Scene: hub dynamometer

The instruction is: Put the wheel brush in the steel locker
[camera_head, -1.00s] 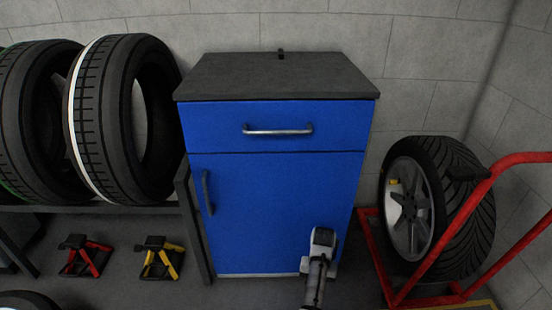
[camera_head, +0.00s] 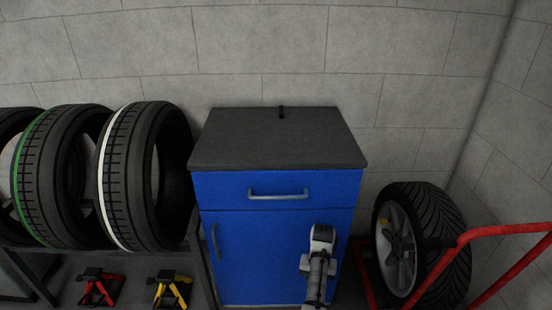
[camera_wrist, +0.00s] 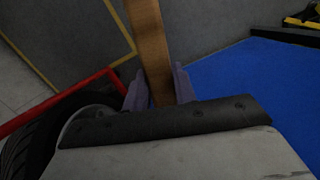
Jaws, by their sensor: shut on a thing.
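My gripper (camera_wrist: 158,92) is shut on a flat brown wooden piece in the wrist view, which looks like the handle of the wheel brush (camera_wrist: 150,40). It runs up out of the frame, so no bristles show. A blue cabinet with a dark grey top (camera_head: 278,140), likely the steel locker, stands in the middle of the head view. Its drawer and the door below (camera_head: 255,255) are shut. My wrist is before the cabinet's right front in the head view; fingers and brush are hidden there. The cabinet's blue front (camera_wrist: 250,95) fills the wrist view's right side.
Several tires stand on a rack (camera_head: 165,250) at the left. A red jack stand (camera_head: 100,288) and a yellow one (camera_head: 170,290) are below it. At the right, a red-framed trolley (camera_head: 490,233) stands by a wheel (camera_head: 420,245).

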